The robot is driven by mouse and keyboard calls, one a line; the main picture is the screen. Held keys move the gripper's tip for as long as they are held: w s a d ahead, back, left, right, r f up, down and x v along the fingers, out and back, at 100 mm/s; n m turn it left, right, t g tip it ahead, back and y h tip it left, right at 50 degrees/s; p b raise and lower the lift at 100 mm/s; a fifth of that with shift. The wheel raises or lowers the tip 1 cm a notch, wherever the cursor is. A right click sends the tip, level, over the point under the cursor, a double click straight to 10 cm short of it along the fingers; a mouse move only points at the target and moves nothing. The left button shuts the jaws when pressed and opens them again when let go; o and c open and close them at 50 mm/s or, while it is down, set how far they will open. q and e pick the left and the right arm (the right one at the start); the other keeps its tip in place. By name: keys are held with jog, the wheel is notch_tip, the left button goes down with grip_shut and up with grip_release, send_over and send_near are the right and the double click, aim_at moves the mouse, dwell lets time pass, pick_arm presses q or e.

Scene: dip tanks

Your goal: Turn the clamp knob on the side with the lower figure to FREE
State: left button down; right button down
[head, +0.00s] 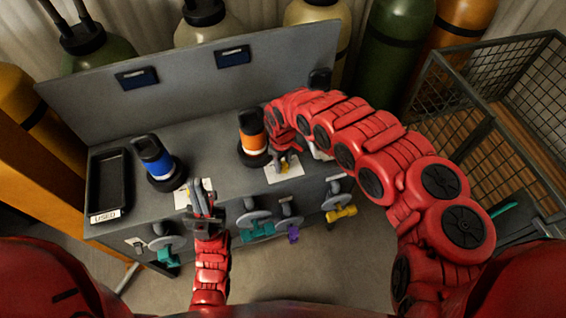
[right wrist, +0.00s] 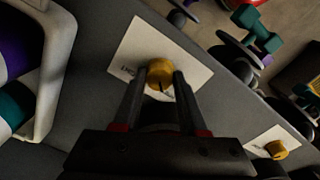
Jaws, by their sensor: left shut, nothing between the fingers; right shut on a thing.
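A brass clamp knob (right wrist: 160,72) stands on a white card (right wrist: 188,60) with print I cannot read. My right gripper (right wrist: 161,80) is shut on this knob; a dark pointer line shows on its face. In the head view the same card (head: 287,170) lies near the front of the bench, right of centre, and my right gripper (head: 285,160) is over it. A second brass knob (right wrist: 277,150) sits on the other card (right wrist: 262,147). My left gripper (head: 204,195) is shut and empty beside that left card, partly covering it. Two dark displays (head: 137,77) (head: 233,57) hang on the back panel; their figures are unreadable.
A blue-banded cylinder (head: 156,162) and an orange-banded cylinder (head: 252,137) stand on the bench. A black tray (head: 108,178) marked USED is at left. Teal, purple and yellow valve handles (head: 342,213) stick out in front. A wire cage (head: 490,110) stands right.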

dwell(0.3)
jog(key=shift+c, duration=2.2)
grip_release()
jog(key=shift+r, duration=0.1)
notch_tip(320, 180, up, 11)
notch_tip(320, 180, up, 6)
jog(key=p, duration=0.4)
send_over(283, 165)
jog(key=shift+s+a+r, duration=0.1)
jog(key=shift+s+a, duration=0.05)
jog(key=shift+a, duration=0.05)
